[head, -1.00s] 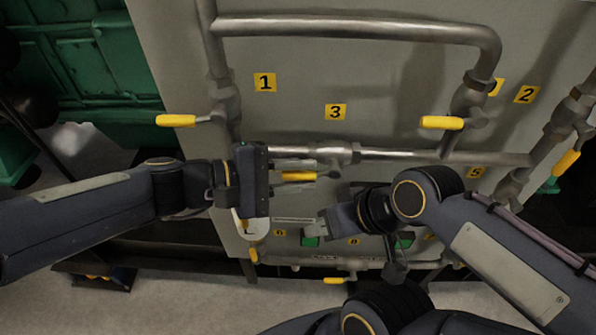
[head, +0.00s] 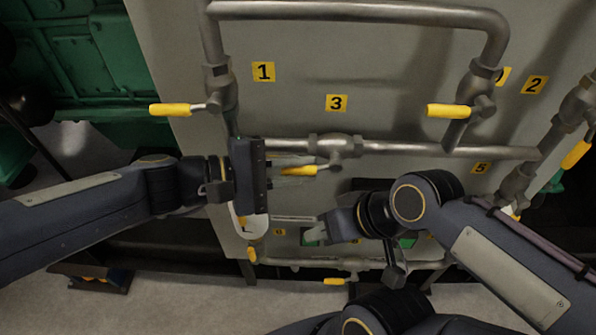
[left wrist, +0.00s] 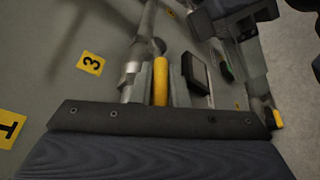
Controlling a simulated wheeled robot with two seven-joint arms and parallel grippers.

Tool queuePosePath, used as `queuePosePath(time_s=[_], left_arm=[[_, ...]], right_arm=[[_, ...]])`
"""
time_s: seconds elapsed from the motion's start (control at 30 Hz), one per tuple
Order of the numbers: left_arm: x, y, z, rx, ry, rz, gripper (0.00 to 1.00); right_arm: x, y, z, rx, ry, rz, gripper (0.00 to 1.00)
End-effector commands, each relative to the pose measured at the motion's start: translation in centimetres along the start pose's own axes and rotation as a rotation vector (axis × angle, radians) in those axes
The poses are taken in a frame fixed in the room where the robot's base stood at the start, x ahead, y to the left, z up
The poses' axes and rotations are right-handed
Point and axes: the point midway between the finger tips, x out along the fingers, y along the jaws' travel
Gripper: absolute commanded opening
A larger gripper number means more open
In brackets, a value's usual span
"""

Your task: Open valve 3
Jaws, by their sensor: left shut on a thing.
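Valve 3 (head: 338,147) sits on the horizontal pipe below the yellow "3" label (head: 336,102). Its yellow handle (head: 300,171) points left from the valve, its free end tilted slightly down. My left gripper (head: 290,166) reaches in from the left and is shut on this handle. In the left wrist view the yellow handle (left wrist: 161,80) lies between the two grey fingers (left wrist: 161,88), with the "3" label (left wrist: 91,62) beside it. My right gripper (head: 318,231) hangs lower, right of the left one, apart from the handle; its finger gap is unclear.
Another yellow-handled valve (head: 172,110) is at upper left, and one (head: 448,111) at upper right. A lower pipe (head: 310,262) has small yellow handles. Green machinery (head: 75,65) stands behind at left. My right forearm fills the lower right.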

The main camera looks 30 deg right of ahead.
Motion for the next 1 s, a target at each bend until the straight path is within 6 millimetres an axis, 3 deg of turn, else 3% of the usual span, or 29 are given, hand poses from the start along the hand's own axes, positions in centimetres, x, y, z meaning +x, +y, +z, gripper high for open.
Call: queuePosePath(time_s=[0.1,0.13,0.2,0.53,1.0], left_arm=[[0.0,0.0,0.0,0.0,0.001,-0.002,0.0],[0.0,0.0,0.0,0.0,0.001,-0.002,0.17],[0.0,0.0,0.0,-0.001,0.001,-0.002,0.23],[-0.6,0.0,-0.1,0.0,0.002,0.0,0.23],[-7.4,0.0,-0.1,-0.001,0.004,0.001,0.23]], right_arm=[[-0.1,0.0,-0.1,0.0,0.001,0.0,0.36],[-0.1,0.0,-0.1,0.0,0.001,0.0,0.36],[-0.1,0.0,-0.1,0.0,0.001,0.0,0.36],[0.0,0.0,0.0,0.0,0.001,0.0,0.36],[0.6,0.3,0.3,0.0,0.001,0.0,0.36]])
